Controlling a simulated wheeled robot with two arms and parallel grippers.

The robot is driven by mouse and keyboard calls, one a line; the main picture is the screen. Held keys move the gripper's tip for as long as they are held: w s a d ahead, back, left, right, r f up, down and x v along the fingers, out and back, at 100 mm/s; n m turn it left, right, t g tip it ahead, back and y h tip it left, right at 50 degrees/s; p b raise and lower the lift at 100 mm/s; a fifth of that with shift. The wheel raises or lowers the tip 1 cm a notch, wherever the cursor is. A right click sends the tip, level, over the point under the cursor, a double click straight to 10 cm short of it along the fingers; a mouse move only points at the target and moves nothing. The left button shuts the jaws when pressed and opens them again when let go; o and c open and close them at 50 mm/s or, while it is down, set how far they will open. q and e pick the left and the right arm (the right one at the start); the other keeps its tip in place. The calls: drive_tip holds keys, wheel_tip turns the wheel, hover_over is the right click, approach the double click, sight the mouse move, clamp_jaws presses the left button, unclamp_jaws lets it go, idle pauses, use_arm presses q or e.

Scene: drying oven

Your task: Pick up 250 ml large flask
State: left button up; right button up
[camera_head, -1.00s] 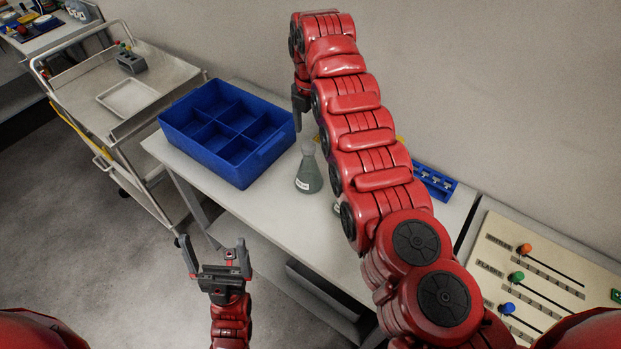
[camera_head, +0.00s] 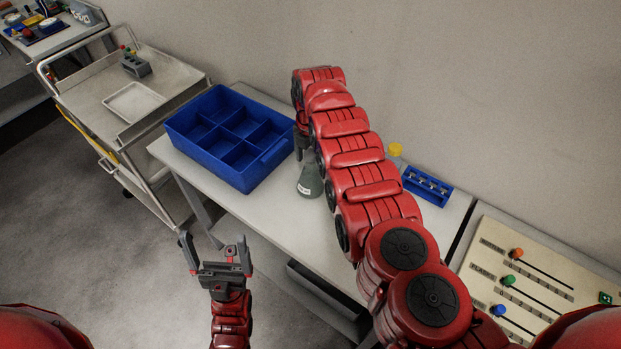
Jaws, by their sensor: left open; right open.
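A grey-green conical flask (camera_head: 310,182) with a white label stands upright on the white table, right of the blue divided crate. Its neck is partly hidden by my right gripper and arm. My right gripper (camera_head: 301,152) points down at the flask's top, close to its neck; whether it touches cannot be told. Its jaws are mostly hidden behind the arm. My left gripper (camera_head: 217,252) is open and empty, low in front of the table and over the floor, well away from the flask.
The blue crate (camera_head: 252,178) with empty compartments stands left of the flask. A blue rack (camera_head: 428,185) and a yellow-capped item (camera_head: 395,150) stand behind my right arm. A panel with coloured knobs (camera_head: 540,285) is at right, a metal cart (camera_head: 185,75) at left.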

drive_tip(key=shift+c, duration=0.2)
clamp_jaws()
idle(0.3)
drive_tip(key=shift+r, duration=0.2)
